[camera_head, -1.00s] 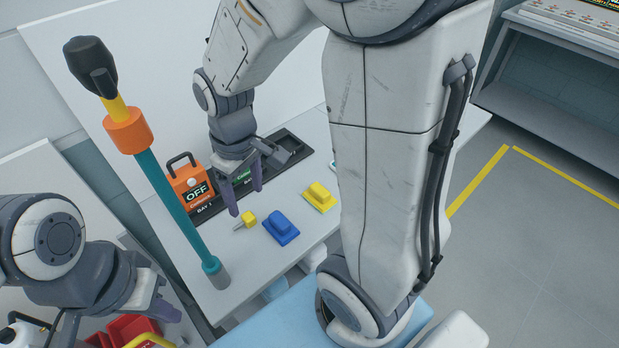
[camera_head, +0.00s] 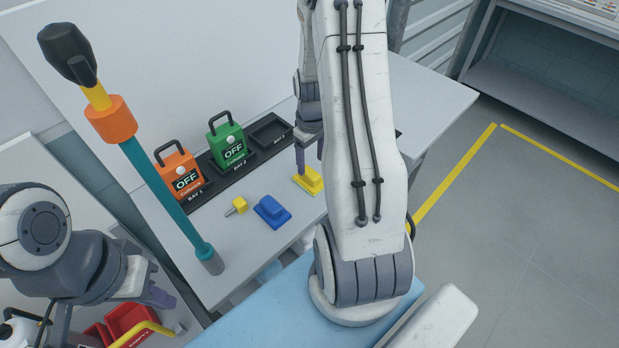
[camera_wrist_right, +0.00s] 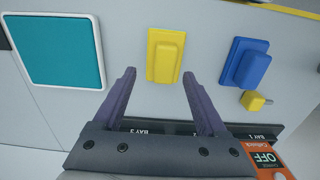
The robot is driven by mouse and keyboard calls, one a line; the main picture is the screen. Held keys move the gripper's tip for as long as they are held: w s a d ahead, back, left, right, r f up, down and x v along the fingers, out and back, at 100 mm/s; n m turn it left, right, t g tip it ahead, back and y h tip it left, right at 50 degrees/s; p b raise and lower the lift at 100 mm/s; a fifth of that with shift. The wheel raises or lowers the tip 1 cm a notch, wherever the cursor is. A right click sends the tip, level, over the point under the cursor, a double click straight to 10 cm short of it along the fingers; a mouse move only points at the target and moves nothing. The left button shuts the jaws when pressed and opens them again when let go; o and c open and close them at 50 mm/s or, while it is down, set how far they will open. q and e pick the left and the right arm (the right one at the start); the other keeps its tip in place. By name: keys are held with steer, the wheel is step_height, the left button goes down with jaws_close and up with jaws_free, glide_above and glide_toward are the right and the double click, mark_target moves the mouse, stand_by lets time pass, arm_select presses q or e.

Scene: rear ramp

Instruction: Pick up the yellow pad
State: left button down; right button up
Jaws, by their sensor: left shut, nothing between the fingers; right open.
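The yellow pad (camera_head: 309,181) lies flat on the white table, right of the blue pad (camera_head: 271,211). My right gripper (camera_head: 308,170) is just above and behind it, partly hidden by my right arm. In the right wrist view the yellow pad (camera_wrist_right: 165,55) sits ahead of the open fingers of my right gripper (camera_wrist_right: 159,75), roughly centred between them, with nothing held. My left gripper (camera_head: 165,298) is shut and empty at the lower left, away from the pads.
A small yellow piece (camera_head: 239,205) lies left of the blue pad. An orange OFF box (camera_head: 181,178) and a green OFF box (camera_head: 230,146) stand in a dark bay tray (camera_head: 211,180). A teal pole (camera_head: 160,190) rises at left. A teal square pad (camera_wrist_right: 52,50) shows in the wrist view.

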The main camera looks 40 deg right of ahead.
mark_target(310, 172)
steer(key=f, duration=0.2)
steer(key=f+p, duration=0.1)
steer(key=shift+s+a+f, duration=0.2)
steer(key=shift+a+f, duration=0.15)
steer(key=shift+f, duration=0.55)
steer(key=c, duration=1.1)
steer(key=shift+c, duration=0.2)
steer(key=shift+r, duration=0.1)
steer(key=shift+w+r, duration=0.1)
steer(key=shift+r, duration=0.45)
step_height(310, 172, up, 2)
steer(key=shift+d+r+b, duration=0.1)
steer(key=shift+r+b, duration=0.15)
steer(key=shift+b, duration=0.3)
steer(key=s+d+r+b, duration=0.2)
steer(key=s+d+r, duration=0.5)
steer(key=s+d, duration=0.1)
steer(key=shift+s+r, duration=0.15)
steer(key=shift+d, duration=0.1)
